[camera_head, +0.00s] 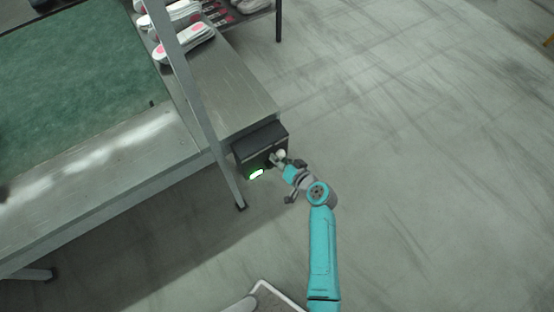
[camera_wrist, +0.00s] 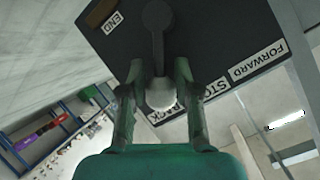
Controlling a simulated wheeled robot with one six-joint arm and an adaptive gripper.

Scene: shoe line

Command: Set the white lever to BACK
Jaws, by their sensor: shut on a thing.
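A dark control box (camera_head: 258,146) is fixed at the end of the grey bench. In the wrist view, the box (camera_wrist: 215,35) carries the labels END, FORWARD (camera_wrist: 258,61), STOP (camera_wrist: 210,90) and BACK (camera_wrist: 166,114). The lever has a dark stem (camera_wrist: 158,45) and a white knob (camera_wrist: 160,94); the knob also shows in the head view (camera_head: 280,155). The stem points down the wrist picture, and the knob partly covers the BACK label. My gripper (camera_wrist: 159,75) is shut on the lever, one finger on each side; it also shows in the head view (camera_head: 284,164).
A green belt (camera_head: 70,75) lies left. The floor at right is clear.

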